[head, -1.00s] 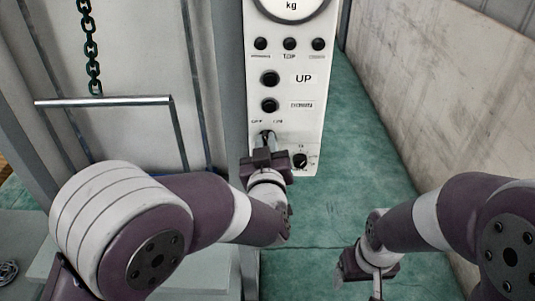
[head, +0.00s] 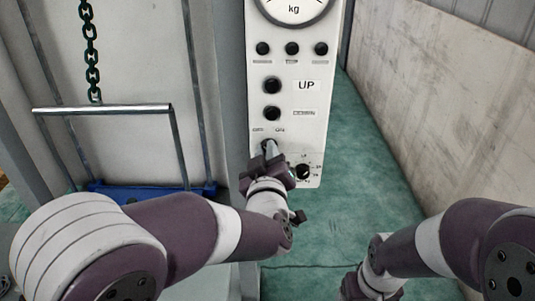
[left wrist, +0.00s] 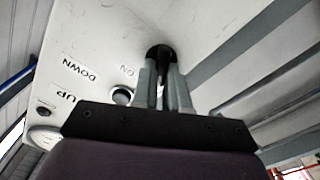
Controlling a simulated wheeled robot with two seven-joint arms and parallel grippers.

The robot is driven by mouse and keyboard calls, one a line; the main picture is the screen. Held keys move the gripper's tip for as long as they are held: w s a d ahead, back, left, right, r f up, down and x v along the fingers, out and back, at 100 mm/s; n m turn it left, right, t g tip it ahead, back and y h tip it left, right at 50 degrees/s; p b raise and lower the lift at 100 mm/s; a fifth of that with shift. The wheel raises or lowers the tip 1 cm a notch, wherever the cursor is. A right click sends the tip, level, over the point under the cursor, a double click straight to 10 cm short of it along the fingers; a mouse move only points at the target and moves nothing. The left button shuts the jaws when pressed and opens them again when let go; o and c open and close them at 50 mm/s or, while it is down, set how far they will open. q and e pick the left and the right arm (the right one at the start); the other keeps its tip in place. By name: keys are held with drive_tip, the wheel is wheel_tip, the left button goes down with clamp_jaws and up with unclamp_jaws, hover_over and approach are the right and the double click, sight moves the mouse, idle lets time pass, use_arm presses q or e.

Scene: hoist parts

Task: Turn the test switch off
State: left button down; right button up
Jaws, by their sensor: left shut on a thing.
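The test switch (head: 267,145) is a small dark lever on the white control panel (head: 258,180), below the OFF and ON labels. My left gripper (head: 269,152) is at it, with its fingers shut on the lever. In the left wrist view the dark switch (left wrist: 160,52) shows between the tips of the two grey fingers, close to the panel face. The fingers hide part of the lever, so I cannot tell which label it leans to. My right gripper (head: 372,289) is at the bottom edge, its fingers cut off by the frame.
Above the switch are the DOWN button (head: 271,113), the UP button (head: 271,86) and a row of black buttons. A rotary knob (head: 303,171) is right beside my left gripper. A chain (head: 90,50) and a metal bar (head: 105,109) are at left. Green floor is free at right.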

use_arm(q)
drive_tip(key=c, duration=1.1)
unclamp_jaws()
drive_tip(key=shift+c, duration=0.2)
drive_tip(key=shift+s, duration=0.1)
drive_tip(key=s, duration=1.2)
drive_tip(key=shift+s, duration=0.25)
